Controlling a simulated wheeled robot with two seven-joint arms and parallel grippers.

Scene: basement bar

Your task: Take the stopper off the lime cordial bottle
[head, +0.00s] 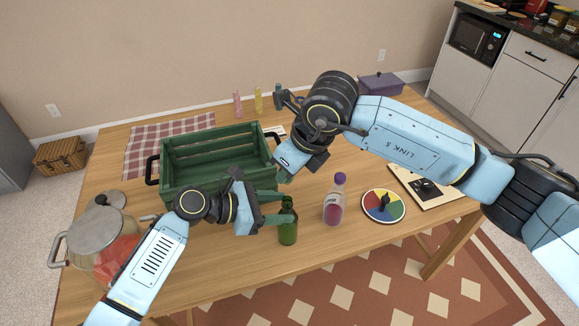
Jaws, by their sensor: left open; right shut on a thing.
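The green glass bottle (288,230), which I take for the lime cordial bottle, stands upright on the table near its front edge. My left gripper (281,207) is open beside the bottle's neck, its fingers pointing right at it. I cannot tell whether they touch it. My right gripper (283,174) points down and left, a little above the bottle's top. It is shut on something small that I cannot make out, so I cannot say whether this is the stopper. No stopper shows clearly on the bottle.
A green crate (215,150) stands behind my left gripper. A purple-capped bottle (334,200) and a coloured disc (384,205) are to the right. A lidded glass pot (105,245) is at front left. Slim pink (238,103) and yellow (259,99) bottles stand at the back.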

